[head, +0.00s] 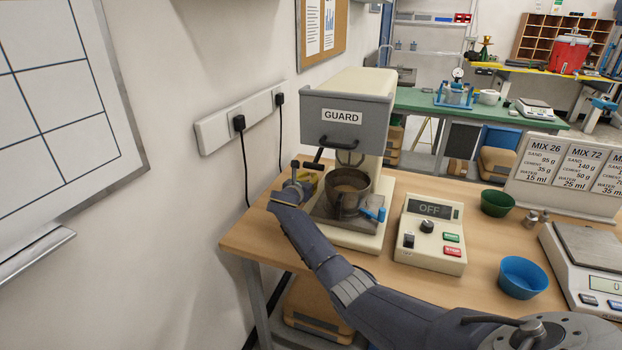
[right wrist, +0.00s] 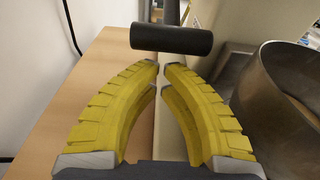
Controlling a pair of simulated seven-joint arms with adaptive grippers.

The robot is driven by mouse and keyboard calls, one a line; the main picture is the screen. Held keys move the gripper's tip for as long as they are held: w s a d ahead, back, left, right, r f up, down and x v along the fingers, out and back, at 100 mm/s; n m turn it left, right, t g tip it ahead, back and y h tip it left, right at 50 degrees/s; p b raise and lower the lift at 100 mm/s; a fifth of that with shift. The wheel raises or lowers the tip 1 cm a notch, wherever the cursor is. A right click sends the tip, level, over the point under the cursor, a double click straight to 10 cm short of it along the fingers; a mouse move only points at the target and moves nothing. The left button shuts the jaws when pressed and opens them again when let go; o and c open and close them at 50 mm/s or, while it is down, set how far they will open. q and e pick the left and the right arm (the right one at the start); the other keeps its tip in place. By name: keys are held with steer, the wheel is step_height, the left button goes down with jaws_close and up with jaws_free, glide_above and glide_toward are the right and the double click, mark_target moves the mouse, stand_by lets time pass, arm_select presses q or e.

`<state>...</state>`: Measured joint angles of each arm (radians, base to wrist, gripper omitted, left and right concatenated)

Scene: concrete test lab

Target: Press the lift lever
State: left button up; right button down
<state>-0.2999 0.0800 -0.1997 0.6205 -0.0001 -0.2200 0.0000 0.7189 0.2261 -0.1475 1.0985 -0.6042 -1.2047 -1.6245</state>
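The mixer (head: 343,105) stands at the left end of the wooden bench, with a grey raised guard labelled GUARD. The lift lever's black cylindrical grip (head: 313,166) sticks out at the mixer's left side. It also shows in the right wrist view (right wrist: 171,38), lying crosswise just beyond my fingertips. My right gripper (head: 311,180) is beside the mixer bowl, close below the lever grip. Its yellow fingers (right wrist: 161,67) are brought together with only a sliver between the tips, and nothing is held. Contact with the lever is not visible. My left gripper is out of view.
A metal bowl (head: 349,193) sits in the mixer right of my gripper. A control box (head: 431,237) reading OFF, a green bowl (head: 497,203), a blue bowl (head: 523,277) and a scale (head: 587,262) stand further right. The wall with plugged sockets (head: 240,121) is close on the left.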

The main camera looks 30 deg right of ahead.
steer(key=shift+x, duration=0.75)
steer(key=shift+s+a+r+y, duration=0.15)
steer(key=shift+a+r+y, duration=0.15)
steer(key=shift+r, duration=0.2)
steer(key=shift+r+g, duration=0.1)
steer(key=shift+g, duration=0.2)
